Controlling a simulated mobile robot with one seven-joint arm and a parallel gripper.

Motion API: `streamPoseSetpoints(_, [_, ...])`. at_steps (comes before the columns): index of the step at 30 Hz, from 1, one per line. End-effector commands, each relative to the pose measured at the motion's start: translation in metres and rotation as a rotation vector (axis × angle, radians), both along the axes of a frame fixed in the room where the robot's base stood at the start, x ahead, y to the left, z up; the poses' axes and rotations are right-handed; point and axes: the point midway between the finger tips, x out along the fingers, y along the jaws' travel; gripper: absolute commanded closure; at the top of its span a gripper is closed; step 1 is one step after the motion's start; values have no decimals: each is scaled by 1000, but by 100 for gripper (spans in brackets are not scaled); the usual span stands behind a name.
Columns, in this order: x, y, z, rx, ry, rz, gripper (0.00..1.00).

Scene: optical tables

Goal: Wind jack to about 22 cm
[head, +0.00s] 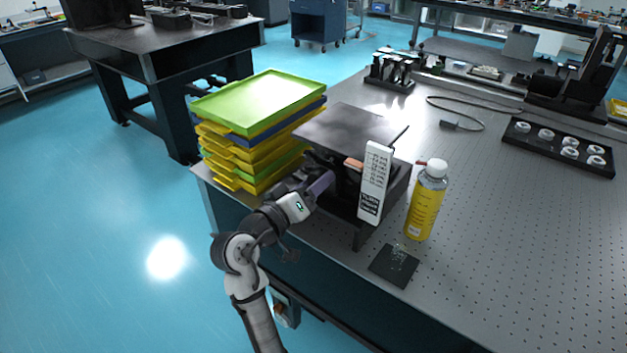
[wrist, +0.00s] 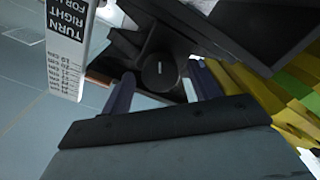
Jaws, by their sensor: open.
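The lab jack stands near the table's front edge, its dark flat top plate (head: 350,128) raised above its base. A white sign with a printed scale (head: 374,180) stands upright at its front right; the wrist view shows its "TURN RIGHT" text and cm marks upside down. A small copper-coloured piece (head: 353,163) shows beside the sign; I cannot read a height from it. The round dark knob (wrist: 160,70) faces my wrist camera. My gripper (wrist: 163,85) is open, with its purple fingers on either side of the knob; contact cannot be told. The head view hides the knob.
A stack of green, yellow and blue trays (head: 255,125) stands close to the jack's left. A yellow bottle (head: 424,208) stands to its right, with a small glass item on a black square (head: 394,266) in front.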

Motion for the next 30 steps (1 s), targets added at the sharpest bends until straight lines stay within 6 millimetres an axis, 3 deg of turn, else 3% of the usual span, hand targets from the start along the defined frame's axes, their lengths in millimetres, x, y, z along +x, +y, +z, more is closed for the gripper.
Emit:
streamPoseSetpoints(11, [5, -4, -1, 1, 0, 1, 39])
streamPoseSetpoints(21, [5, -3, 0, 1, 0, 1, 83])
streamPoseSetpoints(30, [5, -3, -2, 29, -22, 2, 84])
